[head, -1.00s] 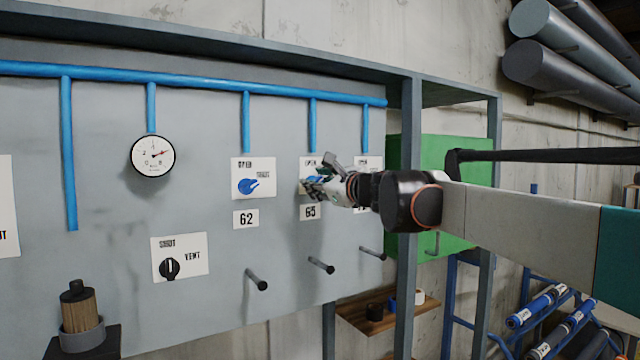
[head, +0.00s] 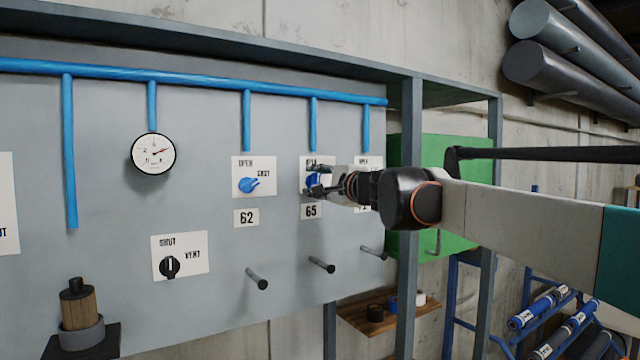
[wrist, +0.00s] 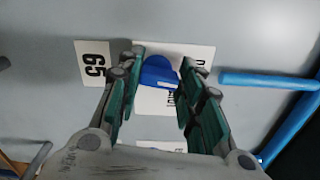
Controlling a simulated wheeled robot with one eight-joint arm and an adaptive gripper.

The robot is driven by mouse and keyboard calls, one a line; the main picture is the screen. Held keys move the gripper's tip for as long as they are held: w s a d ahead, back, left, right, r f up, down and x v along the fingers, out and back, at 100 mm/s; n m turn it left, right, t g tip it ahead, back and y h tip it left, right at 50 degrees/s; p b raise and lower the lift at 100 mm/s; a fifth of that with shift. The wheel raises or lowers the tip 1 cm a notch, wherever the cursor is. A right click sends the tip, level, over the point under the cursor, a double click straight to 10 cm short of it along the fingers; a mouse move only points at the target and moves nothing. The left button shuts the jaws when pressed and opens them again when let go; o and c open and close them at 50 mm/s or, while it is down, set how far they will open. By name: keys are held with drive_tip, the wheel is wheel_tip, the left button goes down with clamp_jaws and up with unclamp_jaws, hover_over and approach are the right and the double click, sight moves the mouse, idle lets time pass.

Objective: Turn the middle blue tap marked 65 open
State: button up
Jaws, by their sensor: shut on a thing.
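The middle blue tap (head: 312,181) sits on a white OPEN/SHUT card, above the small plate marked 65 (head: 311,211). In the head view my gripper (head: 317,181) reaches it from the right and covers part of it and of the card. In the wrist view the blue tap (wrist: 159,72) lies between my two green-padded fingers (wrist: 160,65), with the 65 plate (wrist: 94,63) to the left. My gripper is shut on the tap. The exact contact of the pads is hard to see.
Another blue tap (head: 249,185), over plate 62 (head: 246,218), is to the left. A card at right is partly hidden by my arm. Pegs (head: 321,265) stick out below. A black vent knob (head: 170,267) and a gauge (head: 153,154) are further left.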

drive_tip(key=shift+n, duration=0.9)
drive_tip(key=o, duration=1.1)
drive_tip(key=shift+a, duration=0.1)
drive_tip(key=shift+c, duration=0.2)
drive_tip(key=shift+s, duration=0.15)
drive_tip(key=v, duration=1.1)
drive_tip(key=shift+s+d, duration=0.25)
drive_tip(key=shift+d, duration=0.05)
drive_tip(key=shift+f, duration=0.1)
